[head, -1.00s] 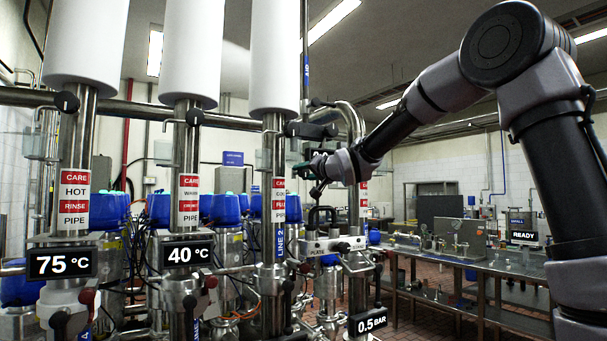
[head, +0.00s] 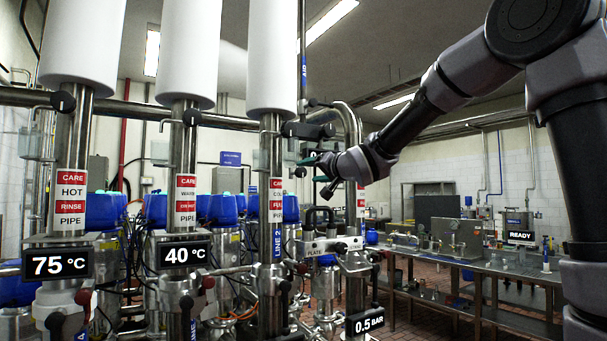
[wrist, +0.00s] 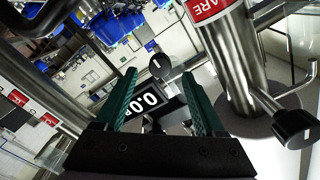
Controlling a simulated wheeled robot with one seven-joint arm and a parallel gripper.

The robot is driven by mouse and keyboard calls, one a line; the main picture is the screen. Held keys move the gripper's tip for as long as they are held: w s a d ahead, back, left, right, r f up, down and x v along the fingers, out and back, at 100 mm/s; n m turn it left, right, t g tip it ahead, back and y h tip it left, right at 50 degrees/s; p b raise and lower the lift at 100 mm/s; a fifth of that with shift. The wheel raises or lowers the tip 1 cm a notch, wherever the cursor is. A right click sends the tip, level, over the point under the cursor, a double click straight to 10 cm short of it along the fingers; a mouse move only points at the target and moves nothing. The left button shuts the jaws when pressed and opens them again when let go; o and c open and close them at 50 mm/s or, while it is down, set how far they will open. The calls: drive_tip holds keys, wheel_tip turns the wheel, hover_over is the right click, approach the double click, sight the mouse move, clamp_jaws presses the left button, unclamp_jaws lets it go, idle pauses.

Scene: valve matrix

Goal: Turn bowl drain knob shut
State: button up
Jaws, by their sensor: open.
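My gripper (head: 312,174) is open and empty, in front of the pipes at mid-height in the head view. In the wrist view its two green fingers (wrist: 163,103) stand apart. A round black knob with a white mark (wrist: 159,66) shows beyond and between the fingertips, apart from them. A second black knob (wrist: 294,128) on a metal stem is at the right of the wrist view, outside the fingers. In the head view a black knob (head: 341,248) sits on the plate fitting below my gripper. I cannot tell from any label which knob is the bowl drain knob.
A dark display reading 0.0 (wrist: 150,102) is between the fingers. A steel pipe with a red label (wrist: 228,55) stands close to the right finger. Several upright pipes, such as the 40 °C one (head: 185,200), fill the left. A steel bench (head: 450,270) is at right.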

drive_tip(key=v, duration=0.5)
idle(0.3)
drive_tip(key=s+d+f+m+g+h, duration=0.1)
drive_tip(key=s+d+f+h, duration=0.25)
drive_tip(key=d, duration=0.35)
drive_tip(key=s+d+f+m+g+h, duration=0.1)
drive_tip(key=s+d+f+h, duration=0.1)
drive_tip(key=s+d, duration=0.3)
drive_tip(key=s+d+f+m+g+h, duration=0.1)
drive_tip(key=s+d+f+h, duration=0.2)
drive_tip(key=d, duration=0.5)
drive_tip(key=s+d+f+g, duration=0.1)
drive_tip(key=s+f, duration=0.3)
drive_tip(key=s, duration=0.4)
drive_tip(key=s+d+f+g, duration=0.2)
drive_tip(key=s+f+g, duration=0.2)
drive_tip(key=s, duration=0.4)
drive_tip(key=shift+d+f+y, duration=0.25)
drive_tip(key=shift+f+y, duration=0.1)
drive_tip(key=shift+f, duration=0.15)
